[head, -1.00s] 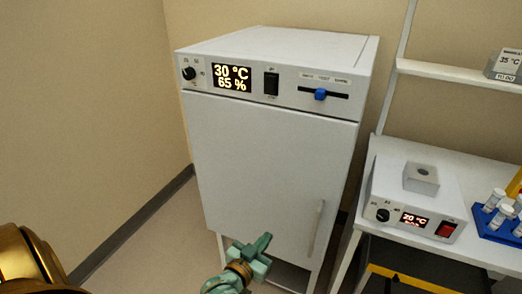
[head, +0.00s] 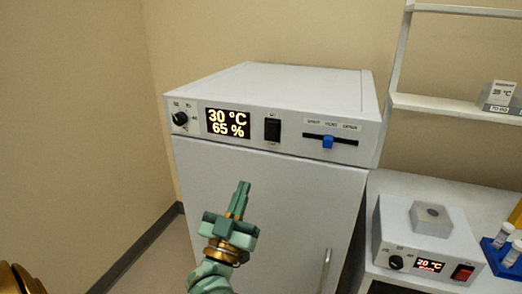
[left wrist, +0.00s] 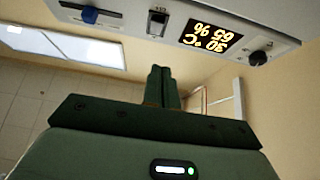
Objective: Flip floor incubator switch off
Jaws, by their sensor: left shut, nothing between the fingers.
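The floor incubator (head: 250,180) is a white cabinet with a control panel along its top front. Its black rocker switch (head: 272,130) sits between the lit display (head: 228,123), reading 30 °C and 65 %, and a blue slider (head: 328,142). My left gripper (head: 242,188) is shut and empty, pointing up in front of the door, below the panel and apart from the switch. In the left wrist view the shut fingers (left wrist: 160,85) point toward the panel, and the switch (left wrist: 157,22) shows upside down above them. My right gripper is not in view.
A round knob (head: 180,119) is at the panel's left end. The door handle (head: 325,268) is at lower right. On the right, a bench (head: 400,185) holds a small heater box (head: 440,245) with a red switch, and a blue tube rack (head: 497,262).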

